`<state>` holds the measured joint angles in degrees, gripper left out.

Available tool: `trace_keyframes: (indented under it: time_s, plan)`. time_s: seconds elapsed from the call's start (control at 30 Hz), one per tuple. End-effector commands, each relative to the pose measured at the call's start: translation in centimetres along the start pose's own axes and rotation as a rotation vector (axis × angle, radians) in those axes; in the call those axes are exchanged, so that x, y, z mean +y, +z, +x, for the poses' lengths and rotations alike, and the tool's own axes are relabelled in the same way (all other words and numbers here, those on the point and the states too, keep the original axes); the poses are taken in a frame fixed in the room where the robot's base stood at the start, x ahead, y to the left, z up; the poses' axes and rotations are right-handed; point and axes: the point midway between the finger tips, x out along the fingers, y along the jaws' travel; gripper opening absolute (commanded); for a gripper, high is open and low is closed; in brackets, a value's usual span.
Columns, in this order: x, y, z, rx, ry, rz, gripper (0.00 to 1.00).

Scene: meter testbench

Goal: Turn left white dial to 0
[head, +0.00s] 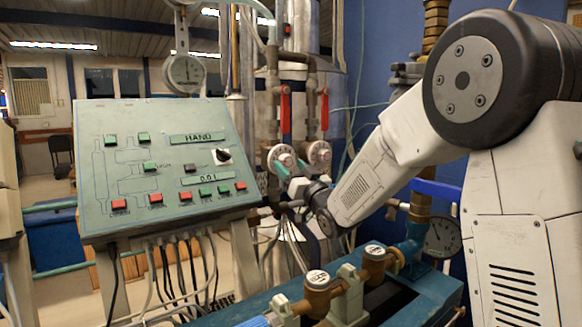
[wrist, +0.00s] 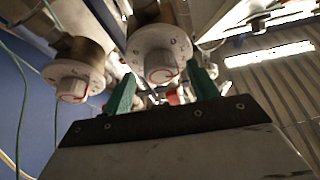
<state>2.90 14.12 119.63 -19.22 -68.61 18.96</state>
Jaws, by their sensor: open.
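The left white dial (head: 281,156) is a round white disc with a knob at its centre, on the pipework right of the control panel. The right white dial (head: 318,152) sits beside it. My gripper (head: 291,169) is at the left dial, its green fingers open. In the wrist view, which looks upside down, the left dial (wrist: 158,52) shows between and beyond the two green fingertips of my gripper (wrist: 163,76). The right dial (wrist: 78,75) is at the left there. I cannot tell whether the fingers touch the knob, and the dial's numbers are too small to read.
A sloped control panel (head: 160,165) with several buttons stands left of the dials. Red valve handles (head: 286,112) hang above them. Brass water meters (head: 318,292) on a teal bench lie below. A round gauge (head: 443,237) is at the lower right.

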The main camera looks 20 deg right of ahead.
Motion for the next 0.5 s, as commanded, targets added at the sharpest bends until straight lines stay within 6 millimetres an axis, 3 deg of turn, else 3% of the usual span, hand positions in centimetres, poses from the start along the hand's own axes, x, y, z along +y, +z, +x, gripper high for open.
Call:
trace_keyframes:
  time_s: [0.37, 0.4, 0.5]
  plan:
    - [-0.04, 0.02, 1.08, -0.001, 0.000, 0.000, 0.59]
    - [-0.04, 0.02, 1.07, -0.001, 0.000, 0.000, 0.56]
    - [-0.03, 0.02, 1.06, -0.001, 0.000, 0.000, 0.29]
